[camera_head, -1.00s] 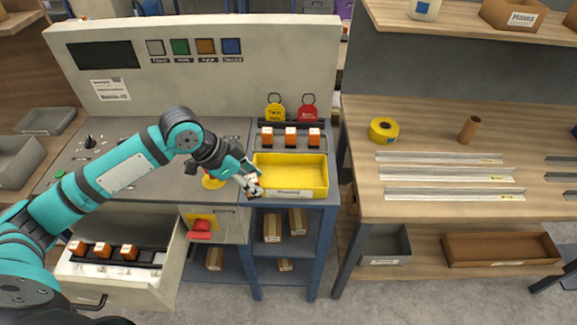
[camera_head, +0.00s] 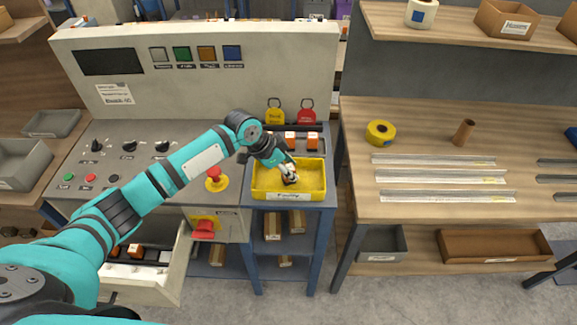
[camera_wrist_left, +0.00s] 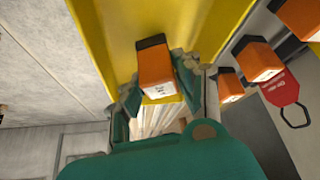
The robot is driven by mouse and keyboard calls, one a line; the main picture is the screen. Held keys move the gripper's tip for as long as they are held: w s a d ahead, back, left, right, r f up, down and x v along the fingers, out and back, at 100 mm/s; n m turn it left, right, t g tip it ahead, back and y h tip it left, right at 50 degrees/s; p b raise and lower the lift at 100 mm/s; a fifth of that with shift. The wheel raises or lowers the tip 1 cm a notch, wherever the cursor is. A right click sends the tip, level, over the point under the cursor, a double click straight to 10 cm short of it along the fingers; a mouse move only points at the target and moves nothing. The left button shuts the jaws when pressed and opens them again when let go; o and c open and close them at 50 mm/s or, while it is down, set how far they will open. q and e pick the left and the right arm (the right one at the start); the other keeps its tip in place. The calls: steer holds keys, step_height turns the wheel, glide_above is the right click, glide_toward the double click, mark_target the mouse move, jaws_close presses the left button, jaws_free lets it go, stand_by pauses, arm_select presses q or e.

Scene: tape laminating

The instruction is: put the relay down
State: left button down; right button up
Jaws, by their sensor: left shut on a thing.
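The relay (camera_wrist_left: 155,72), an orange block with a white label face and a dark end, sits between the fingers of my left gripper in the left wrist view. My left gripper (camera_head: 290,177) is shut on it, over the yellow tray (camera_head: 262,192) in the head view. The tray's yellow wall (camera_wrist_left: 100,30) shows behind the relay in the left wrist view. In the head view the relay is mostly hidden by the fingers, and I cannot tell whether it touches the tray floor. My right gripper is not in view.
A rack of orange relays (camera_head: 312,141) stands just behind the tray, with yellow and red tags (camera_head: 307,112) above. A red emergency button (camera_head: 214,176) is left of the tray. An open drawer (camera_head: 150,285) holds more relays below. A wooden table (camera_head: 430,150) stands to the right.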

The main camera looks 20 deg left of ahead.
arm_select(q)
steer(key=shift+f, duration=0.55)
steer(key=c, duration=0.9)
jaws_free()
steer(key=shift+r, duration=0.25)
steer(key=b+v, duration=0.1)
steer(key=v, duration=0.5)
steer(key=b+v, duration=0.1)
steer(key=v, duration=0.5)
steer(key=shift+d+r, duration=0.1)
steer(key=shift+r, duration=0.25)
